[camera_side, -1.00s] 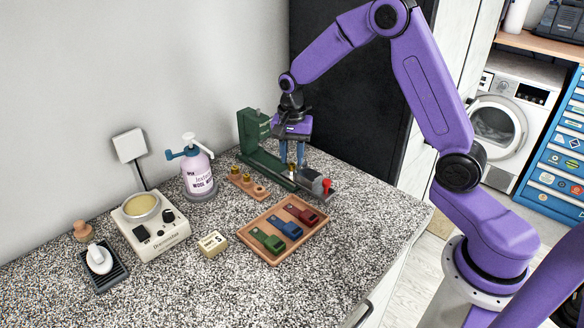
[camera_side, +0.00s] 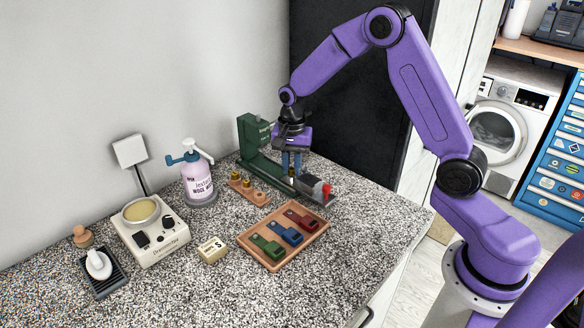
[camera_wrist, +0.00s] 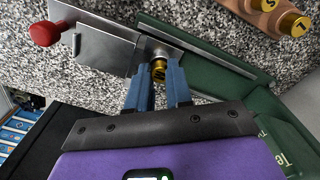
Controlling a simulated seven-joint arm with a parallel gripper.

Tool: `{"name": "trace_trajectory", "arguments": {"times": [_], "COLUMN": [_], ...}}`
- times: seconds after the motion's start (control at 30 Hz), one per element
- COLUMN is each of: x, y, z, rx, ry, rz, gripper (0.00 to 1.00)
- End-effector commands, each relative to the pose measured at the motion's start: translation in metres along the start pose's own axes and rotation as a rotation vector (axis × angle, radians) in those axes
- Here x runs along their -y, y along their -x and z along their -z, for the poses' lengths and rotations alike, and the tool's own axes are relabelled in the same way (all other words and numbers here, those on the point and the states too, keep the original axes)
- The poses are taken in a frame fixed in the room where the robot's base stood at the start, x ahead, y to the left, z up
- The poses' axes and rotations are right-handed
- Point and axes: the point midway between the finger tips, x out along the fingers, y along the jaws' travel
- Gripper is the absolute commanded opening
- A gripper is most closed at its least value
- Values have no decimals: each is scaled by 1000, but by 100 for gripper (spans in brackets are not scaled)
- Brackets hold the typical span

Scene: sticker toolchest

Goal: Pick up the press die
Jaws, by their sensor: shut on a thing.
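The press die is a small brass cylinder (camera_wrist: 159,70). The die's brass top shows between the fingertips in the wrist view. In the side view my gripper (camera_side: 291,174) is low at the press and the fingers mostly hide the die.
A wooden holder (camera_side: 262,200) with brass dies stands left of the press. The metal block with the red knob (camera_side: 326,191) is close on the right. A wooden tray (camera_side: 269,268) with green, blue and red tools lies in front.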

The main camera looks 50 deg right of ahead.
Motion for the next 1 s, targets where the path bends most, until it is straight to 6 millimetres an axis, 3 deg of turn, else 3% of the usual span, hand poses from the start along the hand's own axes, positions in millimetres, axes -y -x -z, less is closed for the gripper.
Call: {"name": "trace_trajectory", "arguments": {"times": [0.23, 0.57, 0.77, 1.0], "x": [1, -23, -42, -78], "y": [28, 61, 89, 107], "z": [0, -16, -29, -55], "rx": [-2, -2, -2, -2], "ry": [0, 1, 0, 1], "rz": [5, 4, 4, 4], "gripper": [0, 0, 0, 0]}}
